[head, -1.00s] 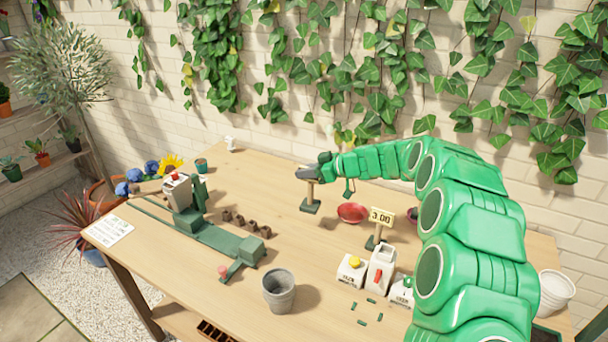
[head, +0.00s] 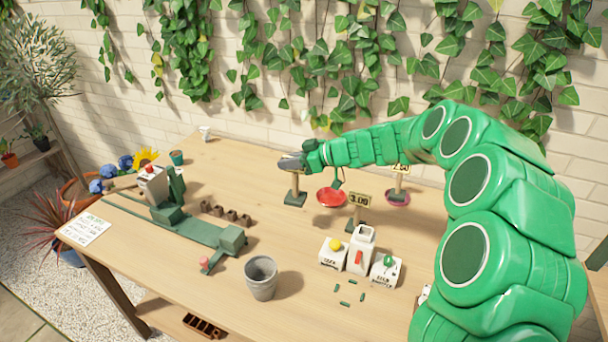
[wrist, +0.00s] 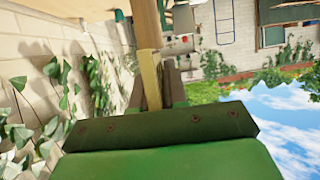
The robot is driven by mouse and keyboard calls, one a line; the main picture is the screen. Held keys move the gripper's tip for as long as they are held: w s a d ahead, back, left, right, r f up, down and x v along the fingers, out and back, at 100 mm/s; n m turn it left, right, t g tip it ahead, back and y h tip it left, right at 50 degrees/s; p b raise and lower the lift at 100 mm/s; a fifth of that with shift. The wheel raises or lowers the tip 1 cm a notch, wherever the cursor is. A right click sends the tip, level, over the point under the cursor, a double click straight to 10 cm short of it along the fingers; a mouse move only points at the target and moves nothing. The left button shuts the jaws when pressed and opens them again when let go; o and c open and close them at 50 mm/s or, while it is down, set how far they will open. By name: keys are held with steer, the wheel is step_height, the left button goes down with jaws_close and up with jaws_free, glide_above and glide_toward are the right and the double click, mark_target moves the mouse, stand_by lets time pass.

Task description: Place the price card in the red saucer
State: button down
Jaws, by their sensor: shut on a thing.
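The red saucer (head: 331,198) lies on the table towards the back, in the middle of the head view. My gripper (head: 291,163) is just left of it and higher. It is shut on a price card with a tan post (head: 296,183) and a dark green foot (head: 296,199). The card's face is hidden by the gripper. In the wrist view the tan card (wrist: 149,75) stands edge-on between my fingers. I cannot tell whether its foot touches the table.
A 3.00 price card (head: 359,200) stands right of the red saucer. Another card (head: 401,169) and a pinkish saucer (head: 398,199) are farther right. White boxes (head: 361,250) and a grey pot (head: 262,277) are nearer. A green scale-like device (head: 185,222) is left.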

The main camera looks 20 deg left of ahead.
steer(key=w+d+f+m+t, duration=0.1)
steer(key=w+d, duration=0.2)
steer(key=w, duration=0.6)
steer(key=w+d+t, duration=0.1)
steer(key=w+d, duration=0.1)
steer(key=w, duration=0.7)
step_height(320, 180, down, 10)
steer(key=shift+w+f, duration=0.2)
steer(key=shift+d+f, duration=0.1)
steer(key=shift+f, duration=0.3)
steer(key=c, duration=1.2)
jaws_free()
steer(key=shift+o, duration=0.2)
steer(key=v, duration=1.2)
steer(key=shift+w+r, duration=0.15)
steer(key=shift+r, duration=0.25)
